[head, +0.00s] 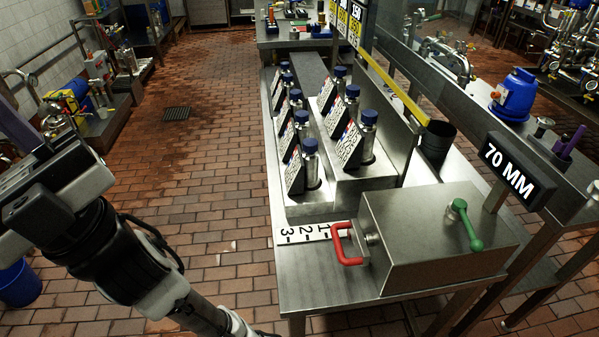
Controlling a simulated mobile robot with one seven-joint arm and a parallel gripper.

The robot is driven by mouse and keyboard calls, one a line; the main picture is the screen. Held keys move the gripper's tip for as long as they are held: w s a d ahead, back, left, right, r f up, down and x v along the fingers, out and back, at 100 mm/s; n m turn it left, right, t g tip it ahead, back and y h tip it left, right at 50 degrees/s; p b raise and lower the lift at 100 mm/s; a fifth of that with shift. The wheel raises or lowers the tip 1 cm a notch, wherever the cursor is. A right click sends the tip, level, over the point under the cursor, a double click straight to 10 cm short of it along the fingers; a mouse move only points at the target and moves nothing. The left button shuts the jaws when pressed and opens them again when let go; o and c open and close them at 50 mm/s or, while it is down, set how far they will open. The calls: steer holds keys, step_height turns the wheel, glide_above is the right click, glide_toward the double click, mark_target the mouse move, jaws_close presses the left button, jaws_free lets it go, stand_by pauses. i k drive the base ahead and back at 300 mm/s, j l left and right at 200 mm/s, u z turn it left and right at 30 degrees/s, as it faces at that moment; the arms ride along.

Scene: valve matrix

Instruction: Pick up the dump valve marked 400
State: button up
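Several silver cylinders with blue caps, which look like the valves, stand upright in two rows in a steel rack on the bench. The nearest of the right row (367,137) and the nearest of the left row (311,164) show best. Each has a slanted label plate beside it, such as the nearest right plate (349,146) and the nearest left plate (295,171). The print is too small to read, so I cannot tell which is marked 400. My arm comes in from the left and runs out at the bottom edge; my gripper is not in view.
A steel box (430,240) with a red handle (345,245) and green lever (466,225) sits at the bench's near end, under a "70 MM" sign (508,170). A numbered strip (302,234) lies beside it. The brick floor (215,150) left of the bench is clear.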

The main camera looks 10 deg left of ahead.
mark_target(301, 171)
steer(key=j+z, duration=0.35)
steer(key=j, duration=0.65)
steer(key=i+j+z, duration=0.15)
steer(key=j, duration=0.35)
steer(key=j+z, duration=0.15)
steer(key=j, duration=0.3)
steer(key=i+j+z, duration=0.15)
steer(key=i+j, duration=0.3)
